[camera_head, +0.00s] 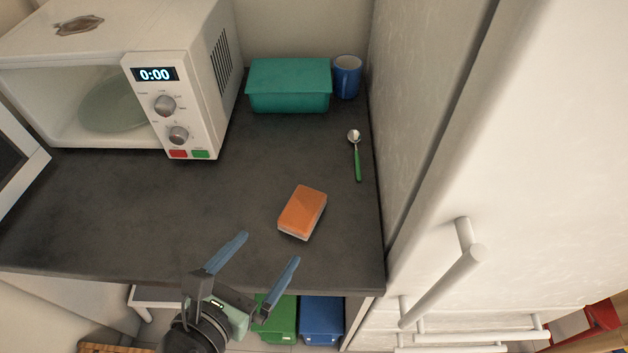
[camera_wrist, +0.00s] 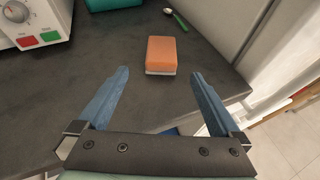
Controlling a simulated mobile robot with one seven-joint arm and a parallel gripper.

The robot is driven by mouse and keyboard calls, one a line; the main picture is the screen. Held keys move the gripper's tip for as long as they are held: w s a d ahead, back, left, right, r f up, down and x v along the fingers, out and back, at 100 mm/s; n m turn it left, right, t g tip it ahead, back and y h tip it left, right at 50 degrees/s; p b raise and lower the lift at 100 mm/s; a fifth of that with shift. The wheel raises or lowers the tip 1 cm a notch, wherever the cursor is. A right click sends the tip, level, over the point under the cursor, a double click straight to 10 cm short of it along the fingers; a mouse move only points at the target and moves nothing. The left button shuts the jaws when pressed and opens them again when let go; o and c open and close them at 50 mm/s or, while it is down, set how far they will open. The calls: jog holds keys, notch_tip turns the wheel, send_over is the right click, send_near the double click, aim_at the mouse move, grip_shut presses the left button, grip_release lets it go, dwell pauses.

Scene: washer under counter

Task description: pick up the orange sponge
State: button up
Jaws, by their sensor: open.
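The orange sponge (camera_head: 303,210) lies flat on the dark counter, near its front right part, with a pale layer underneath. In the wrist view the sponge (camera_wrist: 161,54) is ahead of my gripper, roughly centred between the fingers. My gripper (camera_head: 269,253) is at the counter's front edge, with its two blue fingers spread apart and empty. The wrist view shows the open gripper (camera_wrist: 158,82) too. The fingertips are short of the sponge and apart from it.
A microwave (camera_head: 190,75) with its door open stands at the back left. A teal box (camera_head: 289,86), a blue mug (camera_head: 347,77) and a green-handled spoon (camera_head: 357,158) are behind the sponge. A white cabinet (camera_head: 440,150) rises on the right. The counter (camera_head: 190,200) around the sponge is clear.

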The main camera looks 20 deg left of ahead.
aim_at(296, 219)
jog(key=shift+r, duration=0.1)
jog(key=shift+w+d+f, duration=0.15)
jog(key=shift+w+f, duration=0.05)
jog(key=shift+w, duration=0.05)
jog(key=x, duration=0.6)
jog(key=shift+w+f, duration=0.2)
jog(key=shift+f+b+x, duration=0.15)
jog(key=shift+x, duration=1.25)
jog(key=shift+f+b+x, duration=0.15)
jog(key=shift+x, duration=1.2)
jog(key=shift+s+d, duration=0.1)
jog(key=shift+s, duration=0.05)
jog(key=shift+c, duration=0.2)
